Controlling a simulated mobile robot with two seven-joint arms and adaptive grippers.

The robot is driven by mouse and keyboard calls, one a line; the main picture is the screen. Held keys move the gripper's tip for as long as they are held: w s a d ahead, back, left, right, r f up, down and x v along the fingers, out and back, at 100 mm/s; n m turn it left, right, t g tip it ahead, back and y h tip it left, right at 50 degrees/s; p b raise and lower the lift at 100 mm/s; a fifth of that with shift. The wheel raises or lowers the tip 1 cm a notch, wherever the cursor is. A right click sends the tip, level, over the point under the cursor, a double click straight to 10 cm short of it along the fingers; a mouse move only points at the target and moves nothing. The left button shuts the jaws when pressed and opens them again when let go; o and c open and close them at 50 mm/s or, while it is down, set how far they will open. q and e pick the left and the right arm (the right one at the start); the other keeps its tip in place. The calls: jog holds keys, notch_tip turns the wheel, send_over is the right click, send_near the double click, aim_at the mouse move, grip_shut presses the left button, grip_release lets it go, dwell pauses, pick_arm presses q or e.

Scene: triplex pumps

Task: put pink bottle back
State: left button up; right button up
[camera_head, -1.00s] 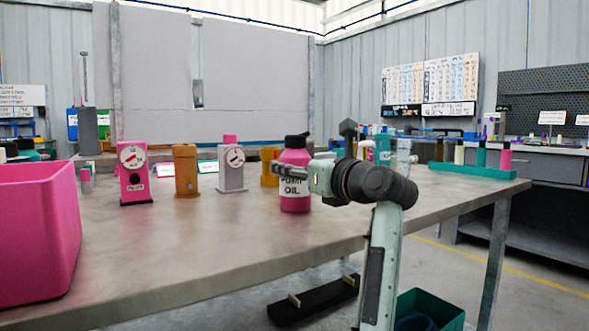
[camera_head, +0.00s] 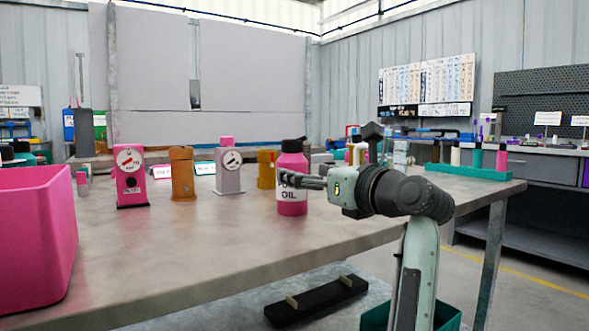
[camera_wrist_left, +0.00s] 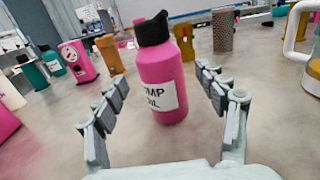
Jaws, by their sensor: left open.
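The pink bottle (camera_head: 292,208) with a black cap and a white "OIL" label stands upright on the grey table (camera_head: 190,250). My left gripper (camera_head: 285,180) is in front of it in the head view, its fingers crossing the label. In the left wrist view the pink bottle (camera_wrist_left: 160,70) stands ahead, between the lines of the two spread fingers of my left gripper (camera_wrist_left: 158,82). The fingers are open with a gap on each side of the bottle. My right gripper is not in view.
A pink bin (camera_head: 35,235) stands at the table's near left. A pink gauge unit (camera_head: 131,190), an orange unit (camera_head: 183,185) and a grey gauge unit (camera_head: 229,180) stand left of the bottle. A teal rack (camera_head: 470,172) stands at the right end. The table's front middle is clear.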

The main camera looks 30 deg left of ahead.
pick_arm(q)
jog(key=v, duration=0.6)
jog(key=shift+d, duration=0.15)
